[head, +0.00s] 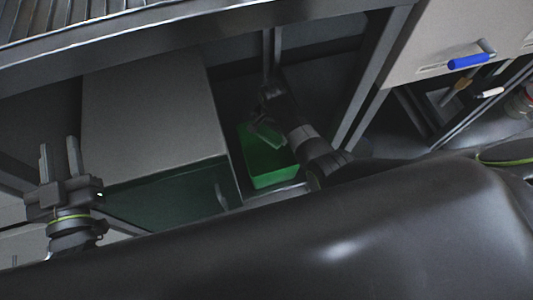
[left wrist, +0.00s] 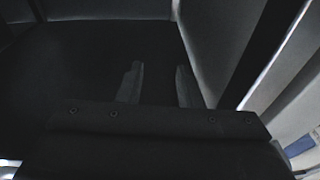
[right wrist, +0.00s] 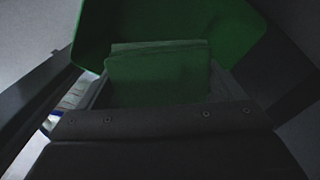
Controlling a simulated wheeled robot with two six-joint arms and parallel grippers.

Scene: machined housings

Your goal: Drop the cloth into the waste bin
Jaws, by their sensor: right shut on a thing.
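The waste bin (head: 270,172) is a green open box on the floor under the bench, right of a grey cabinet. My right gripper (head: 268,128) is over the bin and shut on the cloth (head: 265,134), a flat greenish-grey piece. In the right wrist view the cloth (right wrist: 158,72) sits between the fingers, with the green bin wall (right wrist: 225,32) behind and around it. I cannot tell whether the cloth touches the bin. My left gripper (head: 60,160) is open and empty at the far left; its two fingers stand apart in the left wrist view (left wrist: 158,85).
The grey cabinet (head: 150,105) with a green lower front stands close left of the bin. A bench edge (head: 200,38) runs above, and a metal leg (head: 365,85) stands to the right. A drawer unit with a blue handle (head: 468,61) is at upper right.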

